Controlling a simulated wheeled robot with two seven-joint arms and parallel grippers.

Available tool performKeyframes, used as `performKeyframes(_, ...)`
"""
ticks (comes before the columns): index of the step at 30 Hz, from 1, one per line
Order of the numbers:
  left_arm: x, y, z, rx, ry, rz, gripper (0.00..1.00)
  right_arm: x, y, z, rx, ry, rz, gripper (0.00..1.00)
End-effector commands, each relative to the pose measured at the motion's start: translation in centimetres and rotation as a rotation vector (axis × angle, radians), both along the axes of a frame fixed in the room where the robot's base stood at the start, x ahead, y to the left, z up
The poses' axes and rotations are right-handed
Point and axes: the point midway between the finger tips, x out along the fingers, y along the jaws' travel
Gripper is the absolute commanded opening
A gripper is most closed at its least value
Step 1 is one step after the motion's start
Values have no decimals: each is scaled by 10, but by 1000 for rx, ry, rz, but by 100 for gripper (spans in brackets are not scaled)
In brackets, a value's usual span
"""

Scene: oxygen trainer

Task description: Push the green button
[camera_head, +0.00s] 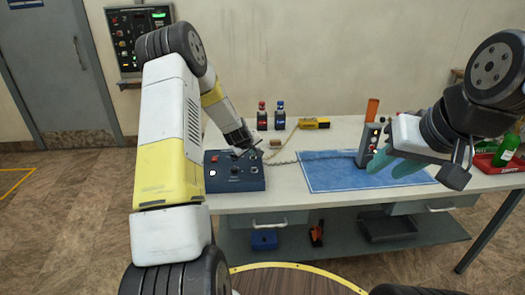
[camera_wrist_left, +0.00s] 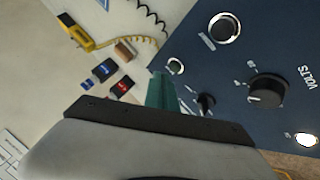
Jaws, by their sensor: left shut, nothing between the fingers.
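The blue control box (camera_head: 235,178) stands at the left of the table. In the left wrist view its panel (camera_wrist_left: 235,75) shows a chrome-ringed round button (camera_wrist_left: 175,67), a larger chrome-ringed fitting (camera_wrist_left: 225,27), dark knobs and a lit white lamp (camera_wrist_left: 306,139). I cannot clearly tell a green button; the small ringed one looks dull greenish. My left gripper (camera_wrist_left: 161,76) is shut and empty, its teal fingertips just beside that ringed button; contact cannot be told. In the head view its tip is over the box. My right gripper (camera_head: 393,163) is open over the blue mat.
An upright dark device (camera_head: 367,146) with lit buttons stands on the blue mat (camera_head: 335,175) beside my right gripper. A red tray (camera_head: 500,164) holds a green bottle (camera_head: 507,148).

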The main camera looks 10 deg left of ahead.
Motion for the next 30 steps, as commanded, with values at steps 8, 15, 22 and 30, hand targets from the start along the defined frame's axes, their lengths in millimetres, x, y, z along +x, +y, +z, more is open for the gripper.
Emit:
performKeyframes(8,1,0,26,2,-2,-1,0,0,0,0,0,0,0,36)
performKeyframes(15,1,0,50,1,-4,0,0,0,0,0,0,0,0,36)
performKeyframes(22,0,0,60,1,-1,-1,0,0,0,0,0,0,0,36)
performKeyframes(30,0,0,59,0,-1,1,0,0,0,0,0,0,0,36)
